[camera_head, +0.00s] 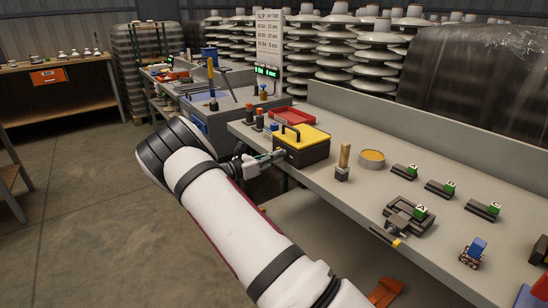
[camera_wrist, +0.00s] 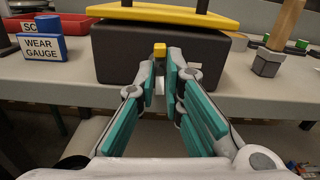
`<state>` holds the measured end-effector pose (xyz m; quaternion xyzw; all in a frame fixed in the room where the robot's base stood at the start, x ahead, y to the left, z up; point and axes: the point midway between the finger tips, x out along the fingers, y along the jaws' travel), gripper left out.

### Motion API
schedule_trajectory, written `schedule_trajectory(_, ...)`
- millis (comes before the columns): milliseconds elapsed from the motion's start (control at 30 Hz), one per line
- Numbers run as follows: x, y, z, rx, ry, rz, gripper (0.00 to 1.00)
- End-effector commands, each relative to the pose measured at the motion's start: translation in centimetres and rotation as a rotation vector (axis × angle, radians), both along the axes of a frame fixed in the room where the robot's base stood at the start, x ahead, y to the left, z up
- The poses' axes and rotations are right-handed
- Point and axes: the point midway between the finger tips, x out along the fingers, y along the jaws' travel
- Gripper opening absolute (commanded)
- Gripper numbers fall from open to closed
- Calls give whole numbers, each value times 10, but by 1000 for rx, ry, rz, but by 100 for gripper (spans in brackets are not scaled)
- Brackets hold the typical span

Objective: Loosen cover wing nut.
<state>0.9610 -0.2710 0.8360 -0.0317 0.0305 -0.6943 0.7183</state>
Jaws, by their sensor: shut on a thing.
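A dark box (camera_head: 301,155) with a yellow cover (camera_head: 303,136) and a black handle stands at the front edge of the bench. The dark box (camera_wrist: 110,58) and yellow cover (camera_wrist: 150,14) fill the top of the wrist view. A small yellow wing nut (camera_wrist: 159,47) shows at the middle of the box's front face. My gripper (camera_head: 272,157) reaches the box front from the left. In the wrist view my gripper (camera_wrist: 162,68) has its teal-padded fingers shut on the wing nut, whose lower part they hide.
A blue and white wear gauge block (camera_wrist: 42,47) stands left of the box. A wooden-handled tool (camera_head: 344,160) and a round tin (camera_head: 372,159) stand to its right. A red tray (camera_head: 292,115) lies behind. Several small green-tagged blocks sit along the bench.

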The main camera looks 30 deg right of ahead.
Motion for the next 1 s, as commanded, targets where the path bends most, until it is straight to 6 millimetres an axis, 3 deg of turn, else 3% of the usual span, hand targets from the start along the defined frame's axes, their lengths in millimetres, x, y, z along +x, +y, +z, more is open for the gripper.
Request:
schedule_trajectory(67, 0, 1, -1, 2, 1, 2, 0)
schedule_trajectory(100, 0, 1, -1, 2, 0, 2, 14)
schedule_trajectory(167, 0, 1, -1, 2, 0, 2, 27)
schedule_trajectory(200, 0, 1, -1, 2, 0, 1, 29)
schedule_trajectory(567, 0, 5, 0, 1, -1, 2, 29)
schedule_trajectory(667, 0, 17, 0, 1, -1, 2, 29)
schedule_trajectory(1000, -2, 84, -1, 1, 0, 4, 29)
